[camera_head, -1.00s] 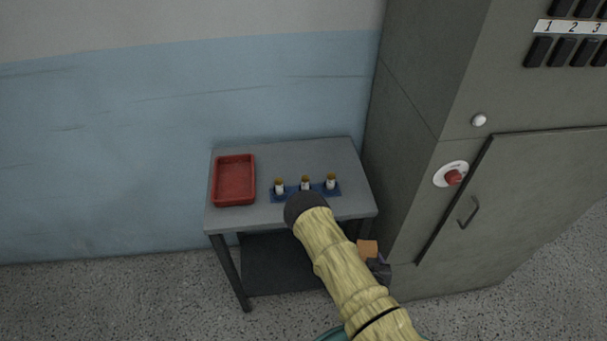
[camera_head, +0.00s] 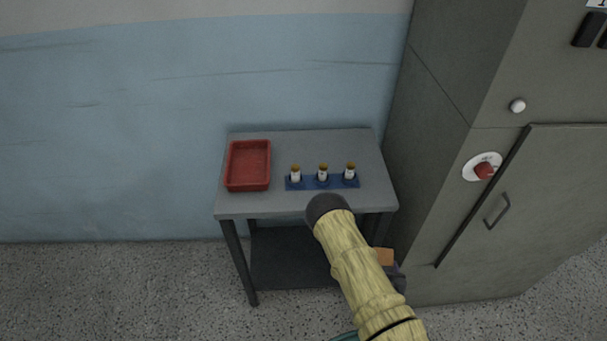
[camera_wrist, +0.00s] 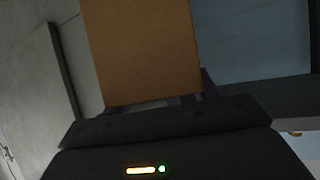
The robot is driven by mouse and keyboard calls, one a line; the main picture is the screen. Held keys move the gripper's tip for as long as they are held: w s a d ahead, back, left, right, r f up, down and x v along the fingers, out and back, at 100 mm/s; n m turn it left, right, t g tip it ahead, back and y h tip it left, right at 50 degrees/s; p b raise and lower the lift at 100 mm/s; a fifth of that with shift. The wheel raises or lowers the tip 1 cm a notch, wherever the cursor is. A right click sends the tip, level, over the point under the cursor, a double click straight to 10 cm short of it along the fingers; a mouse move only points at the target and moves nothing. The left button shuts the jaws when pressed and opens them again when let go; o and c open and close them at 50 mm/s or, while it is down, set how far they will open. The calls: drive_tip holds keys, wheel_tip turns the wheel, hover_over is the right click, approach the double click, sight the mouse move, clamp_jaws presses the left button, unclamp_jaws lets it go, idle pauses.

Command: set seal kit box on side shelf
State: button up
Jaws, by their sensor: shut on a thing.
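The seal kit box is a plain brown-orange box (camera_head: 385,257), mostly hidden behind my arm's pale yellow sleeve. In the wrist view the box (camera_wrist: 142,50) fills the upper middle, its lower edge close against my gripper (camera_wrist: 165,108). My gripper, a dark shape in the head view (camera_head: 397,277), is shut on the box. It holds the box at the right front of the grey side shelf (camera_head: 300,204), in front of the cabinet. The side shelf has a flat top and a dark lower shelf (camera_head: 285,260); my arm covers part of its right side.
On the top stand a red tray (camera_head: 248,187) at left and a blue rack (camera_head: 308,184) with three small orange-capped bottles. A grey cabinet (camera_head: 430,150) with a red knob (camera_head: 484,171) stands close on the right. Speckled floor lies open at left.

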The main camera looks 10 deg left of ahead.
drive_tip(key=f+b, duration=0.1)
drive_tip(key=f, duration=0.2)
drive_tip(key=f+b, duration=0.1)
drive_tip(key=f, duration=0.1)
drive_tip(key=shift+s+d+b, duration=0.2)
drive_tip(key=shift+s+b, duration=0.15)
drive_tip(key=shift+s, duration=0.05)
drive_tip(key=shift+s+f, duration=0.15)
drive_tip(key=shift+s, duration=0.2)
drive_tip(key=shift+a, duration=0.1)
